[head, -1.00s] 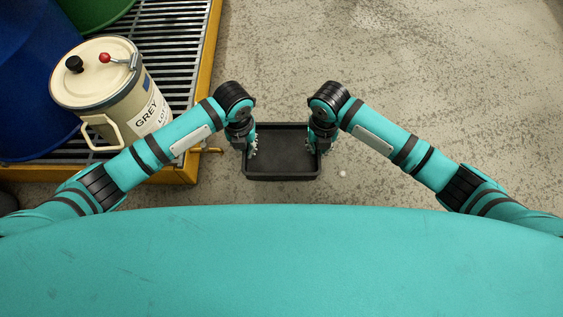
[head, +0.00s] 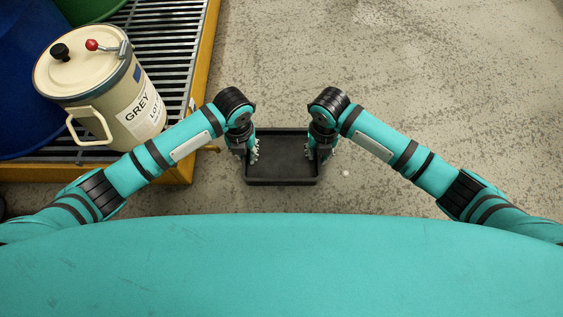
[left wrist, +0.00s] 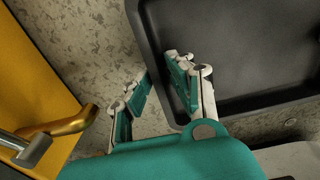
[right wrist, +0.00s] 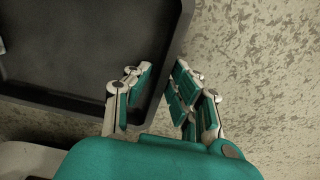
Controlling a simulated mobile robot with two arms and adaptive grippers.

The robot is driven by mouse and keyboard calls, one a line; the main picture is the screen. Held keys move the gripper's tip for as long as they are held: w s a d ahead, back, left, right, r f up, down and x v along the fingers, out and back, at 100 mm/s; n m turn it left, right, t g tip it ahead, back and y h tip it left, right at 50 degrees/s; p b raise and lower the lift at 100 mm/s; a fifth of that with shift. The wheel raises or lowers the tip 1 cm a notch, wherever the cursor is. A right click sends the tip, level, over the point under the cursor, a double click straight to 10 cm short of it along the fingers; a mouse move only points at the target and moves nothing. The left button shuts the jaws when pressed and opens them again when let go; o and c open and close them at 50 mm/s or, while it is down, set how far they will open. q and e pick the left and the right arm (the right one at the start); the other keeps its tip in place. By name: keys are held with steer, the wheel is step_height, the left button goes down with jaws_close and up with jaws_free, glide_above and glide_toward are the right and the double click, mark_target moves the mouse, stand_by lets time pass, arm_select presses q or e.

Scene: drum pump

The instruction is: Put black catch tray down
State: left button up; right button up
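The black catch tray (head: 283,181) is level in the middle of the head view, between my two grippers, over the concrete floor. My left gripper (head: 250,154) has its fingers on either side of the tray's left wall, one inside and one outside; its wrist view shows this wall (left wrist: 148,45) between the fingers (left wrist: 160,72). My right gripper (head: 315,153) straddles the right wall (right wrist: 181,40) the same way, with fingers (right wrist: 161,70) closed on it. I cannot tell whether the tray's underside touches the floor.
A yellow-edged grated platform (head: 205,75) stands at the left, with a cream lidded can (head: 95,85) and a blue drum (head: 25,120) on it. An orange-yellow tap or handle (left wrist: 68,122) juts near my left gripper. Floor at the right (head: 430,80) is clear.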

arm_select(q)
steer(key=shift+o, duration=0.4)
arm_select(e)
steer(key=shift+o, duration=0.4)
arm_select(q)
steer(key=shift+r, duration=0.15)
steer(key=shift+r, duration=0.35)
arm_select(e)
steer(key=shift+r, duration=0.35)
arm_select(q)
step_height(320, 180, up, 11)
arm_select(e)
step_height(320, 180, up, 11)
steer(key=shift+r, duration=0.2)
